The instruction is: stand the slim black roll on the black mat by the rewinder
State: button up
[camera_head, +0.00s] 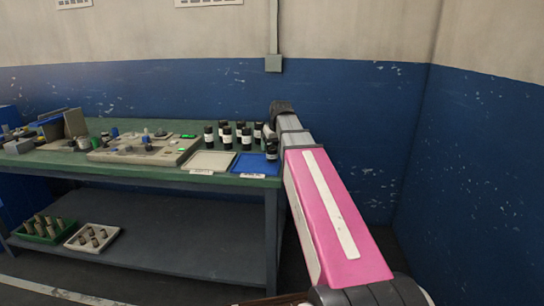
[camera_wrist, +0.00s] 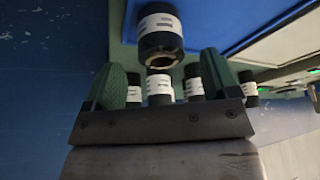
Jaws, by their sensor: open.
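Several black rolls with white labels (camera_head: 227,135) stand in a group at the right end of the green bench. One black roll (camera_head: 271,149) stands nearer, at the blue mat or tray; I cannot tell which roll is the slim one. More rolls (camera_wrist: 160,88) show farther behind the gap. Nothing is visibly held. I cannot make out a black mat or tell which machine is the rewinder.
A beige tray (camera_head: 208,160) and a blue tray or mat (camera_head: 256,164) lie at the bench's front edge. A grey machine panel (camera_head: 145,148) with small parts stands left of them. Bins of rolls (camera_head: 92,238) sit on the lower shelf. A blue wall (camera_head: 340,130) closes the back.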

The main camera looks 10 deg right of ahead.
aim_at(271, 152)
jog(key=x, duration=0.5)
jog(key=shift+w+a+r, duration=0.1)
jog(key=shift+w, duration=0.05)
jog(key=c, duration=1.1)
